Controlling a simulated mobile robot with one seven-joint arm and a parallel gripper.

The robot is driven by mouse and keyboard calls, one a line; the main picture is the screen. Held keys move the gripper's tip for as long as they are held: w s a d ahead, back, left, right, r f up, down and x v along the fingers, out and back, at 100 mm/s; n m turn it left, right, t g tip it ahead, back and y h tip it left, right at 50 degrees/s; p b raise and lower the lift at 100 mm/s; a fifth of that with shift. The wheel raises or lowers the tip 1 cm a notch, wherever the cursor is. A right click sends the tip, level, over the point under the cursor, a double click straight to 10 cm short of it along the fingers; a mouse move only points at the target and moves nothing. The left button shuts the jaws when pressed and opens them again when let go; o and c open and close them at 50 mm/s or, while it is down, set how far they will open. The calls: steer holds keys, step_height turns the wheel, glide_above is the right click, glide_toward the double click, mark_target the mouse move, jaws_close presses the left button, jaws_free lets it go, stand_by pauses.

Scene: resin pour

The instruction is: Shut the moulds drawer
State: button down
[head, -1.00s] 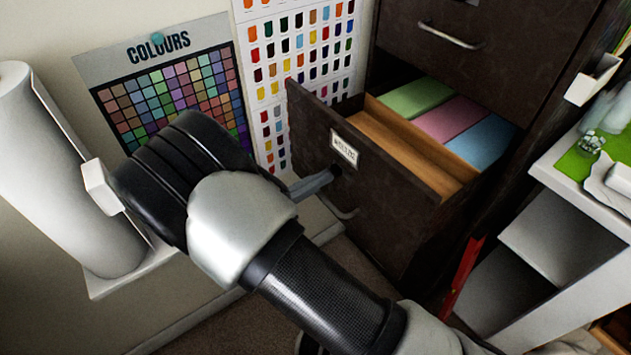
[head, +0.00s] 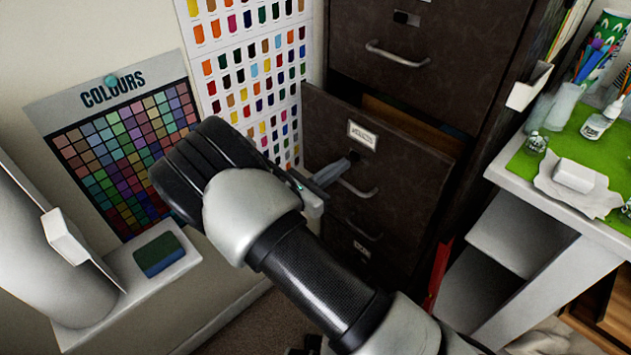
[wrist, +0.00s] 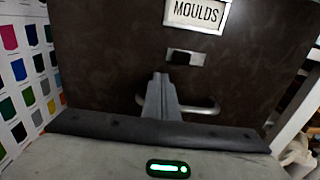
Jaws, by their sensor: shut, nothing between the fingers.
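The moulds drawer (head: 400,158) is a dark brown cabinet drawer, pulled partly out, with a gap showing above its front at the right. The wrist view shows its front (wrist: 110,60) close up, with a label (wrist: 197,14) reading MOULDS. Its curved metal handle (head: 358,188) is below the label. My gripper (head: 350,162) is shut and empty, with its fingertips at the drawer front, near the latch and handle. In the wrist view the shut fingers (wrist: 160,82) partly cover the handle. They look to be against the front, but I cannot tell if they touch.
The cabinet's upper drawer (head: 440,55) is shut above. A white shelf unit (head: 540,205) with a green mat (head: 530,160) and bottles stands close on the right. A white ledge (head: 185,268) with a roll and a sponge (head: 160,255) is at the left, by wall colour charts.

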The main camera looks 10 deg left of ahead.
steer(key=x, duration=1)
steer(key=shift+w+d+r, duration=0.15)
steer(key=shift+w+d, duration=0.05)
steer(key=shift+w, duration=0.05)
steer(key=shift+w+r, duration=0.1)
